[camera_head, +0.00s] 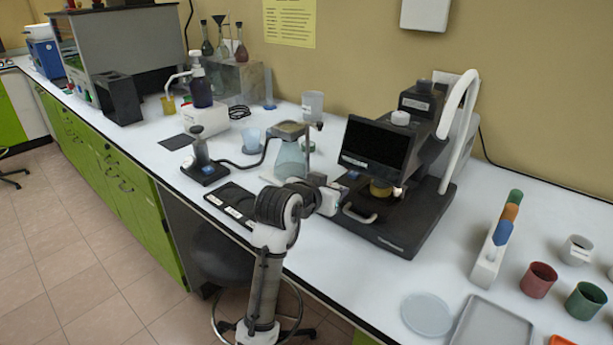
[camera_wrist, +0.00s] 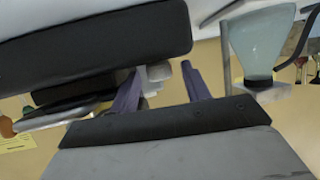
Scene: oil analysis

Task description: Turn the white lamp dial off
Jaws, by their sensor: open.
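A black microscope-like device (camera_head: 405,212) with a dark screen (camera_head: 372,145) stands on the white bench. A round white knob (camera_head: 400,117) sits on its top, and a white curved handle is at its front. In the wrist view a small pale knob (camera_wrist: 159,71) shows between my fingers, beyond their tips; I cannot tell whether it is the lamp dial. My gripper (camera_head: 348,181) is at the left side of the device, below the screen. It is open, with purple fingers (camera_wrist: 163,84) apart and nothing held. The dial's setting cannot be read.
A glass flask (camera_head: 290,155) stands on the bench left of my gripper and shows large at upper right in the wrist view (camera_wrist: 262,45). A black tray (camera_head: 230,203) lies near the front edge.

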